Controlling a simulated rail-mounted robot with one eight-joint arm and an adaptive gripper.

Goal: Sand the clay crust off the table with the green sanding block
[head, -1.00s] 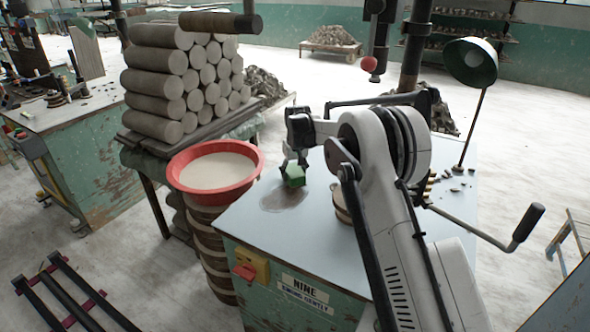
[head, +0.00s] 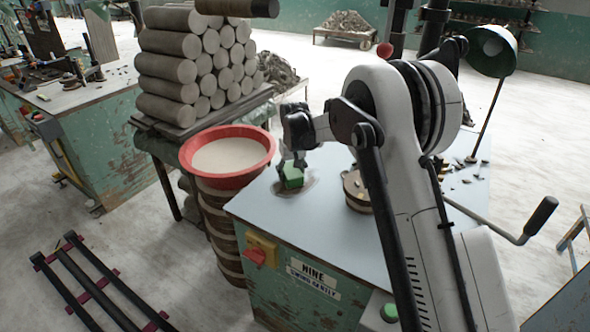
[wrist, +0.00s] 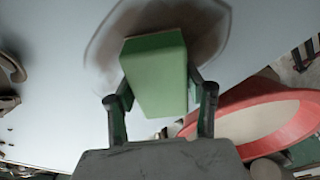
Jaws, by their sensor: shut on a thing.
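The green sanding block (head: 291,178) is held between the fingers of my gripper (head: 292,162), low at the table top (head: 330,230) near its left edge. In the wrist view the block (wrist: 158,70) sits between both fingers and hides part of the surface under it. The clay crust (wrist: 205,25) is a brownish-grey patch with a darker outline, around and behind the block. In the head view a part of the crust (head: 308,186) shows beside the block. I cannot tell whether the block touches the crust.
A red basin (head: 186,165) of pale material stands against the table's left side; its rim (wrist: 225,103) is close to my gripper in the wrist view. A round wooden-looking container (head: 355,190), crumbs (head: 468,170) and a green lamp (head: 492,50) are to the right. The front table area is clear.

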